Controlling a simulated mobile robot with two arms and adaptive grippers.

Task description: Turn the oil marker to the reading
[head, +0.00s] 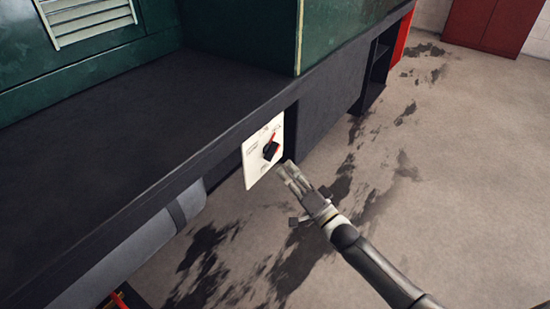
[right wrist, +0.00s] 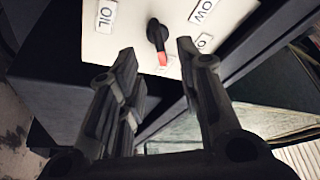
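The oil marker is a black knob with a red tip, set on a white plate (head: 252,171) on the side of the dark tram frame. In the head view the knob (head: 270,151) has its red tip pointing up and to the right. In the right wrist view the knob (right wrist: 157,38) sits between and beyond my fingertips, with labels on the plate (right wrist: 110,42) reading "OIL" and partly "OW". My right gripper (head: 287,170) is just in front of the plate's lower right. Its fingers (right wrist: 155,52) are open and apart from the knob. My left gripper is out of view.
The dark tram footplate edge (head: 215,145) runs above the plate. A grey cylinder (head: 145,245) hangs below it at left. The stained concrete floor (head: 460,180) at right is open. A red cabinet (head: 495,25) stands at the back.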

